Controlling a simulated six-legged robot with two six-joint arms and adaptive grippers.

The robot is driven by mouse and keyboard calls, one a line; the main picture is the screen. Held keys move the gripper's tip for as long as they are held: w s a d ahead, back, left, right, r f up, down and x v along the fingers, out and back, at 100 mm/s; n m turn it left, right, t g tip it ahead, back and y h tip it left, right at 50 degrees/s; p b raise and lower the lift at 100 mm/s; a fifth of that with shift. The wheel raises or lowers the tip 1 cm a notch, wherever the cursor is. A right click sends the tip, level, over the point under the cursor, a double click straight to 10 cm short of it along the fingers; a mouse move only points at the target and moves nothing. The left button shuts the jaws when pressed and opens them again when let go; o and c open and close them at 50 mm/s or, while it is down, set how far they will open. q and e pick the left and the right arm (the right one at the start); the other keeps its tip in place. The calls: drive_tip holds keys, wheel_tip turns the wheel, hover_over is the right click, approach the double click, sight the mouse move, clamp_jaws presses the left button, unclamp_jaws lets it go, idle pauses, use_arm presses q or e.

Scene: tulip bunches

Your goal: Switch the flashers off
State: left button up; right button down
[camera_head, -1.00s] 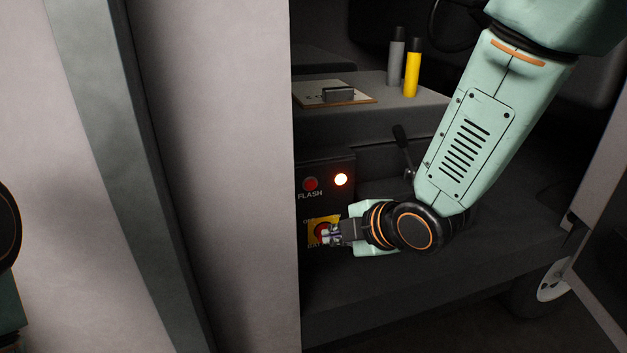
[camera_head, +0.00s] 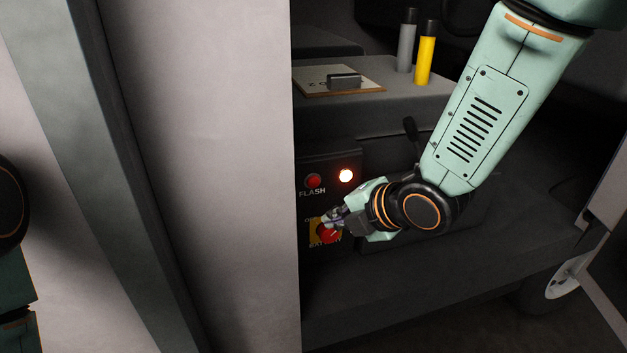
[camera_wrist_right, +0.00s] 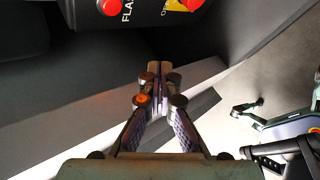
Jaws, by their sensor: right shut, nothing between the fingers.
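The red FLASH button (camera_head: 313,181) sits on a dark panel inside the open cab, with a glowing lamp (camera_head: 346,176) to its right. The button also shows at the top of the right wrist view (camera_wrist_right: 109,6). Below it is a red knob (camera_head: 328,234) on a yellow plate (camera_head: 314,236) lettered BATTERY. My right gripper (camera_head: 330,217) is shut and empty, below the FLASH button and in front of the top of the yellow plate. In the right wrist view its fingertips (camera_wrist_right: 160,68) meet, apart from the panel controls. My left gripper is out of view.
A pale wall edge (camera_head: 240,180) stands close left of the panel. Above it, a shelf holds a clipboard (camera_head: 310,82), a grey cylinder (camera_head: 407,40) and a yellow cylinder (camera_head: 425,55). A dark lever (camera_head: 411,130) rises behind my right arm.

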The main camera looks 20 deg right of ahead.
sight(313, 183)
drive_tip(key=shift+s+d+n, duration=0.1)
drive_tip(key=shift+s+n, duration=0.1)
drive_tip(key=shift+n, duration=0.3)
drive_tip(key=shift+w, duration=0.15)
drive_tip(key=w+p, duration=0.3)
drive_tip(key=w, duration=0.5)
drive_tip(key=shift+w, duration=0.35)
drive_tip(key=shift+w, duration=0.1)
idle(1.2)
drive_tip(key=shift+w+a+p, duration=0.2)
drive_tip(key=shift+w+p, duration=0.1)
drive_tip(key=shift+p, duration=0.05)
